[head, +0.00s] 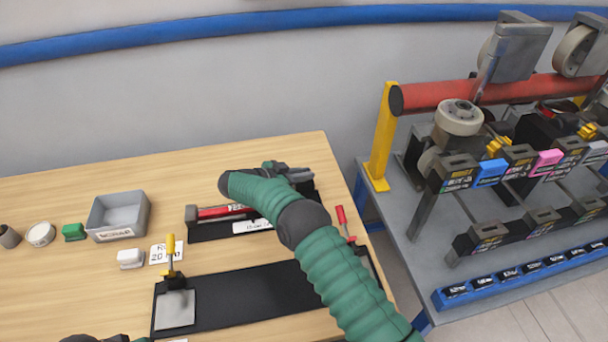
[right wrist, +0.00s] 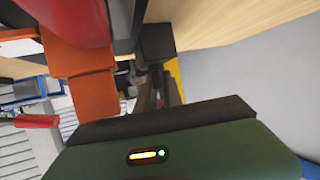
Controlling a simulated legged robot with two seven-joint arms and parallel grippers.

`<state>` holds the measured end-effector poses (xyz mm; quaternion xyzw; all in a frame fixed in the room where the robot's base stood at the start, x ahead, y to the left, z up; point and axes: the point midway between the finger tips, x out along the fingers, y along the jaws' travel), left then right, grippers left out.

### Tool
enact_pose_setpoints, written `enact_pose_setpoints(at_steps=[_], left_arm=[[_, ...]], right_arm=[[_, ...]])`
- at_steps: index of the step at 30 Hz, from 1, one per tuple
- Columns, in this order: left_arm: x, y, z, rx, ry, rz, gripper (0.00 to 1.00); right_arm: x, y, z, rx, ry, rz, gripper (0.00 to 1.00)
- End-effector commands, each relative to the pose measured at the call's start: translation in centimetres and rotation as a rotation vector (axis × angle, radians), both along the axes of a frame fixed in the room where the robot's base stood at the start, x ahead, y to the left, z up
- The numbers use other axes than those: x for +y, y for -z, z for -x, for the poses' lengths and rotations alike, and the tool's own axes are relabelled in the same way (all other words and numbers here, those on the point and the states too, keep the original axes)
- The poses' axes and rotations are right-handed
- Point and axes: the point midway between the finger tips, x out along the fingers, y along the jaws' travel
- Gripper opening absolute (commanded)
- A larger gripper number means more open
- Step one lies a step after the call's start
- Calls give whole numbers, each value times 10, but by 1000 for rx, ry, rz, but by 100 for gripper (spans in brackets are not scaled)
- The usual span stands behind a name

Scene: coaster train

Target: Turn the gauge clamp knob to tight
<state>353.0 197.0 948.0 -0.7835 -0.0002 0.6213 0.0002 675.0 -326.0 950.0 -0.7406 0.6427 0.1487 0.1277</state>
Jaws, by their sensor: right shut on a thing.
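The black gauge block (head: 208,229) lies on the wooden bench, with a red cylinder (head: 222,211) on it and a white label in front. In the right wrist view a large red part, orange blocks (right wrist: 82,88) and a dark block (right wrist: 157,41) show close up. Only a dark piece, perhaps of my left arm, shows at the bottom edge.
A black fixture plate (head: 240,299) with a yellow-handled clamp (head: 171,255) and a red-handled clamp (head: 343,223) lies in front. A grey bin (head: 118,215) and small items stand left.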

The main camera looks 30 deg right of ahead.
Motion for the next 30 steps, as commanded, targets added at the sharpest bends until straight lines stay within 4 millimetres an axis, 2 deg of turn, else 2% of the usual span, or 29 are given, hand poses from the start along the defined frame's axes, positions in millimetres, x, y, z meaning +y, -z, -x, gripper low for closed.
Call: enact_pose_setpoints(at_steps=[2, 3, 7, 16, 19, 23, 30], left_arm=[[0, 0, 0, 0, 0, 0, 36], [0, 0, 0, 0, 0, 0, 36], [0, 0, 0, 0, 0, 0, 36], [0, 0, 0, 0, 0, 0, 36], [0, 1, 0, 0, 0, 0, 36], [0, 5, 0, 0, 0, 0, 36], [0, 12, 0, 0, 0, 0, 36]], right_arm=[[0, -3, -2, -5, -3, 3, 0], [0, -3, -2, -5, -3, 3, 15], [0, -2, -1, -4, -3, 2, 32], [1, -2, -1, -2, -2, 2, 33], [8, -4, 0, -3, -3, 1, 33], [33, -13, 3, -4, -6, -1, 33], [99, -39, 12, -4, -5, 0, 33]])
